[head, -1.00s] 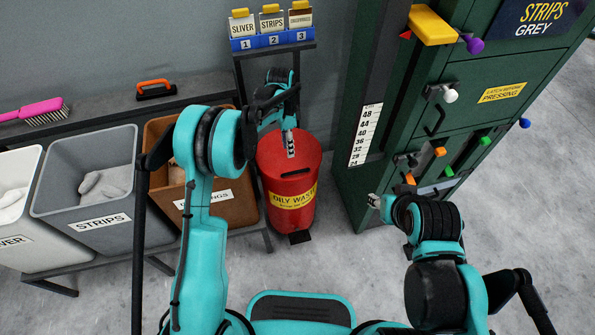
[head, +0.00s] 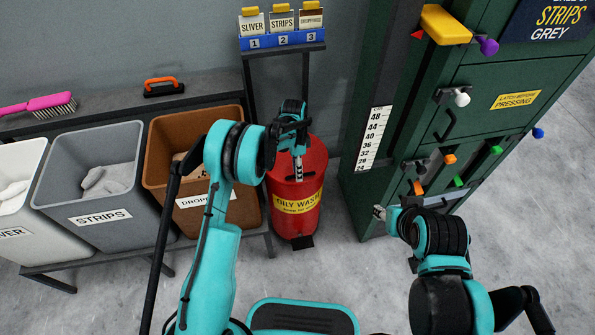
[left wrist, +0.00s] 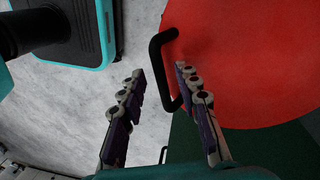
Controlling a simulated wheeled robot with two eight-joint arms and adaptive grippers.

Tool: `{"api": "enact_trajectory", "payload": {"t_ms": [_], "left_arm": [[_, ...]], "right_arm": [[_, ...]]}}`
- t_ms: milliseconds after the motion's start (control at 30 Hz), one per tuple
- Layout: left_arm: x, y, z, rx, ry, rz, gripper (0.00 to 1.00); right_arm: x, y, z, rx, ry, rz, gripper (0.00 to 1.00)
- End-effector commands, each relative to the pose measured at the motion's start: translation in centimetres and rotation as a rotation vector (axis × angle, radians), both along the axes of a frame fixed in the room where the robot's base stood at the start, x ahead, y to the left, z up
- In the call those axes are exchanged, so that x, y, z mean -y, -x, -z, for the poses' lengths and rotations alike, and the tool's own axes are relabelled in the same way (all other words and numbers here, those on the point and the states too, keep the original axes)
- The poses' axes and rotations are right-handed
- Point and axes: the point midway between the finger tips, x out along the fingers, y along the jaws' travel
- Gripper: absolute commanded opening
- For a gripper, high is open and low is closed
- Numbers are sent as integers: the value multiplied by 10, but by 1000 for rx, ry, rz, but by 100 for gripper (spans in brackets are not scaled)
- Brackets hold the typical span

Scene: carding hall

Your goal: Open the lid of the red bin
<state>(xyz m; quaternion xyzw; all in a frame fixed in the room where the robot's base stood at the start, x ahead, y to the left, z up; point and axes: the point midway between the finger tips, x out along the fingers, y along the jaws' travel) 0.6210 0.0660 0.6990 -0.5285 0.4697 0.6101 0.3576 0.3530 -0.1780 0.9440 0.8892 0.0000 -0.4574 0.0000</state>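The red bin (head: 318,168), labelled OILY WASTE, stands on the floor with its lid down. My left gripper (head: 298,174) is over the front part of the lid in the head view and hides some of it. In the left wrist view the red lid (left wrist: 240,60) fills the upper right, with a black bar handle (left wrist: 156,52) at its edge. The left gripper (left wrist: 160,70) is open there; the handle lies between its fingers, closer to the right one. I cannot tell whether they touch. My right gripper (head: 380,212) is beside the green cabinet, too small to read.
A brown bin (head: 160,135), a grey STRIPS bin (head: 75,158) and a white bin (head: 20,240) stand left of the red bin. A card rack (head: 283,40) is behind it. The green cabinet (head: 365,195) stands close on the right. A black pedal (head: 302,243) is at the red bin's foot.

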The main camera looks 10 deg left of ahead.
Motion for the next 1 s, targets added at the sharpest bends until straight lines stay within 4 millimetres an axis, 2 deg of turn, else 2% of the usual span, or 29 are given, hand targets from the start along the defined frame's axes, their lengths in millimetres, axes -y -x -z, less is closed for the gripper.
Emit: {"api": "enact_trajectory", "payload": {"t_ms": [100, 200, 233, 467, 633, 767, 1000], "left_arm": [[0, 0, -1, 0, 0, 0, 30], [0, 0, -1, 0, 0, 0, 4], [0, 0, -1, 0, 0, 0, 0], [0, 0, -1, 0, 0, 0, 0], [-1, -3, -11, 1, 0, 0, 0], [-3, -9, -28, 2, -1, 0, 0], [-10, -30, -70, 6, -1, -1, 0]], "right_arm": [[0, 0, 0, 0, 0, 0, 40], [0, 0, 0, 0, 0, 0, 40], [0, 0, 0, 0, 0, 0, 40], [0, 0, -1, 0, 0, 0, 40], [0, 0, -6, 0, 0, 0, 40], [0, 0, -15, 0, 0, 0, 40], [0, 0, -38, 0, 0, 0, 40]]}}
